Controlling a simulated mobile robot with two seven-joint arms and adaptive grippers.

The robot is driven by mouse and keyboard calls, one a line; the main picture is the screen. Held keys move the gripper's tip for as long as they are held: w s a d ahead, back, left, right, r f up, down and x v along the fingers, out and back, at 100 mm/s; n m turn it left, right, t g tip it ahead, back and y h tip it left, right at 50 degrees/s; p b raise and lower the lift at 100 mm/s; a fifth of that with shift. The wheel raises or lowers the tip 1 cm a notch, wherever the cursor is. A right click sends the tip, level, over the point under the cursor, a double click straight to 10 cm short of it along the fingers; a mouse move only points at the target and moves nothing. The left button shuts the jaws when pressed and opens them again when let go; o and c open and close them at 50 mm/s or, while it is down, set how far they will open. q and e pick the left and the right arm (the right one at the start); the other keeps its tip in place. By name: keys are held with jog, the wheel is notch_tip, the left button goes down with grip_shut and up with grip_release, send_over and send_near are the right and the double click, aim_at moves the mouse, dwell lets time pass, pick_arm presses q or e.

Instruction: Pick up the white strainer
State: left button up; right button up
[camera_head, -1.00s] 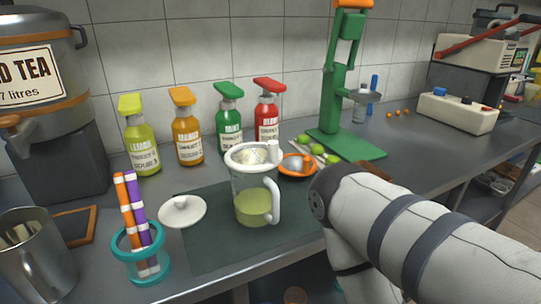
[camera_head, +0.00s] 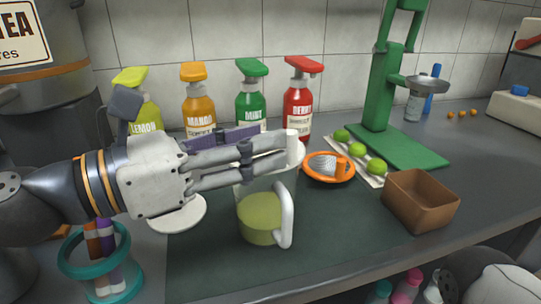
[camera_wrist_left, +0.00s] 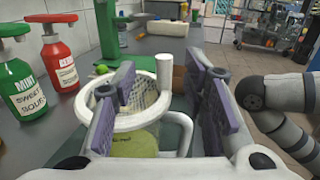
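The white strainer (camera_wrist_left: 148,119) sits in the top of a clear jug (camera_head: 262,217) holding pale green liquid. In the head view my gripper covers most of it; its white upright handle (camera_head: 292,147) shows beyond the fingertips. My left gripper (camera_head: 272,150) comes in from the left, level with the jug's top. The jug's white handle faces right. My right gripper is not in view; only part of my right arm shows.
Lemon, mango, mint and red (camera_head: 297,98) bottles stand behind the jug. An orange bowl (camera_head: 328,180), limes (camera_head: 357,149) and a brown box (camera_head: 420,203) lie to its right. A white lid (camera_head: 180,217) and teal holder (camera_head: 75,258) are at left. A green press (camera_head: 385,100) stands behind.

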aim_at(288, 161)
pick_arm(q)
jog(key=x, duration=0.5)
jog(key=shift+s+d, duration=0.2)
jog(key=shift+d, duration=0.05)
jog(key=shift+a, duration=0.1)
grip_shut()
